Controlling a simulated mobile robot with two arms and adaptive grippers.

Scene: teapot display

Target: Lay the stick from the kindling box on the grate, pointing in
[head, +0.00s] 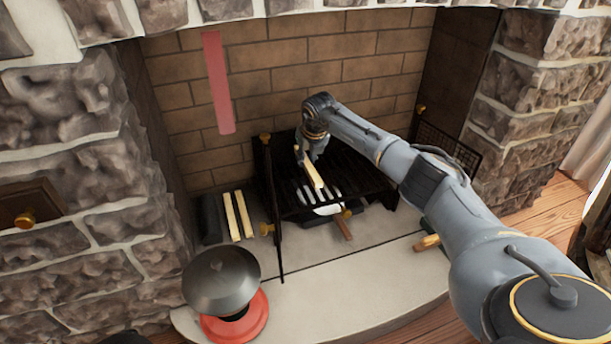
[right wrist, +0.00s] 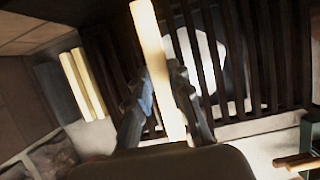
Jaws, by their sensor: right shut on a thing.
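My right gripper (head: 307,156) is shut on a pale wooden stick (head: 315,174) above the black slatted grate (head: 365,180) in the fireplace. In the right wrist view the stick (right wrist: 150,40) stands between the two fingers (right wrist: 166,95), roughly in line with the grate's slats (right wrist: 220,75). I cannot tell whether the stick touches the slats. The dark kindling box (head: 211,218) stands left of the grate with two pale sticks (head: 237,215) in it. My left gripper is not in view.
A black post (head: 270,205) stands at the grate's left front, and a mesh screen (head: 448,150) at the right. A dark pot (head: 221,280) on a red base (head: 235,322) stands at the front left. A wooden handle (head: 343,228) sticks out below the grate. A translucent red strip (head: 218,82) shows against the back bricks.

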